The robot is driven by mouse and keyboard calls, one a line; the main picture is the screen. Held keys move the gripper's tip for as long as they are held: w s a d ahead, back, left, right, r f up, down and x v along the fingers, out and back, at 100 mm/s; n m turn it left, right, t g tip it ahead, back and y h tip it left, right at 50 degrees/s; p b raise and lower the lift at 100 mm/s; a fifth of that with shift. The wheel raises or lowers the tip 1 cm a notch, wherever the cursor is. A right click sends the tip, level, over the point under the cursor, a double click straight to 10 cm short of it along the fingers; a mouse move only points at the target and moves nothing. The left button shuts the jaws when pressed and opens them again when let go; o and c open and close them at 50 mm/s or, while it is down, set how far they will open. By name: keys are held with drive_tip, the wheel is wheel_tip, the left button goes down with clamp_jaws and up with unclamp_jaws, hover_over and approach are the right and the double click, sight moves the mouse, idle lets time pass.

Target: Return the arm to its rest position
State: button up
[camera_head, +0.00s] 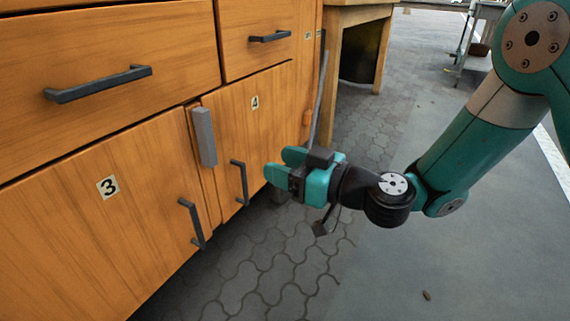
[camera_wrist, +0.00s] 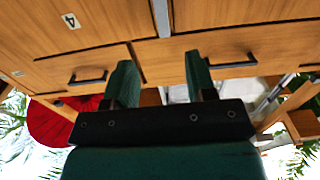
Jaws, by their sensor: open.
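My gripper (camera_head: 281,165) has teal fingers and stands in front of the wooden cabinet (camera_head: 150,165), near the door marked 4 (camera_head: 262,125). Its two fingers are apart with nothing between them. The fingers also show in the wrist view (camera_wrist: 160,80), spread in front of the cabinet front. In the head view, the arm reaches in from the upper right, bent at the wrist. The dark handle (camera_head: 240,183) of door 4 is just left of the fingertips; I see no grip on it.
Door 3 (camera_head: 100,225) has a dark handle (camera_head: 193,223); a grey block (camera_head: 204,137) sits between the doors. Drawers with handles (camera_head: 98,84) are above. A wooden table (camera_head: 350,18) stands behind. Paved floor (camera_head: 440,265) at right is mostly clear. The wrist view shows a red round object (camera_wrist: 52,122).

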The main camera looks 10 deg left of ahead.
drive_tip(key=s+d+r+n+g+h+p, duration=0.25)
drive_tip(key=s+r+g+p, duration=0.45)
drive_tip(key=r, duration=0.4)
drive_tip(key=s+d+r+m+h+p, duration=0.45)
drive_tip(key=s+d, duration=0.25)
drive_tip(key=d, duration=0.3)
drive_tip(key=s+d+r+m+h+p, duration=0.45)
drive_tip(key=s+d+h, duration=0.2)
drive_tip(key=d, duration=0.25)
wheel_tip(320, 180, up, 36)
drive_tip(key=y+p, duration=0.1)
drive_tip(key=p, duration=3.6)
drive_tip(key=shift+s+a+r, duration=0.2)
